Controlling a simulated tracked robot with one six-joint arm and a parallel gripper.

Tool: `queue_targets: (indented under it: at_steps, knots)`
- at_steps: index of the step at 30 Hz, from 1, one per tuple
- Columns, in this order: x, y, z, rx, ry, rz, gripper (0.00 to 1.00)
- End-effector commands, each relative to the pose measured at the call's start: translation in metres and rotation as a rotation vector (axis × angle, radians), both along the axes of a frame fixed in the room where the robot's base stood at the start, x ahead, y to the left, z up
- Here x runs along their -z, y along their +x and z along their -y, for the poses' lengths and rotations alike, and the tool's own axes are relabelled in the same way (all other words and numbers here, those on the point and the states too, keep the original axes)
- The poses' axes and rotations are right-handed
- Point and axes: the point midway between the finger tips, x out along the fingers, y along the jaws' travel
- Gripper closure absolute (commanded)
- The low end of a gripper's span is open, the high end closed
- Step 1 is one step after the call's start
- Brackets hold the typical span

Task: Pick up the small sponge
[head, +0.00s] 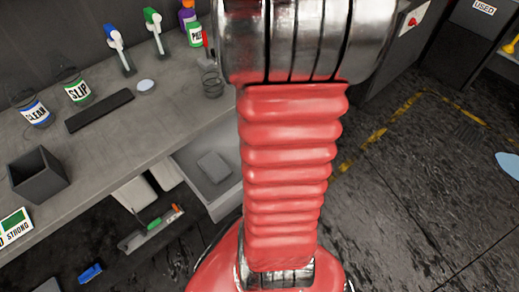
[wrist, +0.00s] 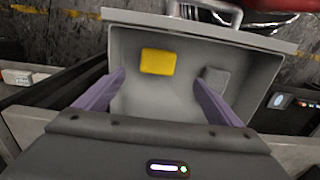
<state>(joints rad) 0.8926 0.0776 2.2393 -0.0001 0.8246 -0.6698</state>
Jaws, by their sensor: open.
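An open drawer (wrist: 140,102) shows in the wrist view with two small blocks lying inside. One is a yellow block (wrist: 158,61), sponge-like, near the far wall left of centre. The other is a grey block (wrist: 215,76) at the right, partly behind my right finger. I cannot tell for sure which is the small sponge. My gripper (wrist: 159,78) is open and empty, its two purple fingers reaching over the drawer with the yellow block between and beyond the tips. In the head view the drawer (head: 216,197) shows the grey block (head: 213,167); the yellow one is not visible and my arm covers part of the view.
A blue item (head: 90,272) lies low at the left. The floor at right is mostly clear.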

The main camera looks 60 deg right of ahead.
Motion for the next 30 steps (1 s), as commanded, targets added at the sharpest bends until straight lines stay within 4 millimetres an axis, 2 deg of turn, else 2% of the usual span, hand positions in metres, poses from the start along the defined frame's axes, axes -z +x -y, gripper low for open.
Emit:
queue_targets:
  at_steps: [15,20,30]
  knots:
    - [0.069,0.0,0.0,0.0,0.002,-0.002,0.12]
    - [0.077,0.0,0.0,0.0,0.001,-0.001,0.12]
    - [0.078,0.0,0.0,0.0,0.0,0.0,0.12]
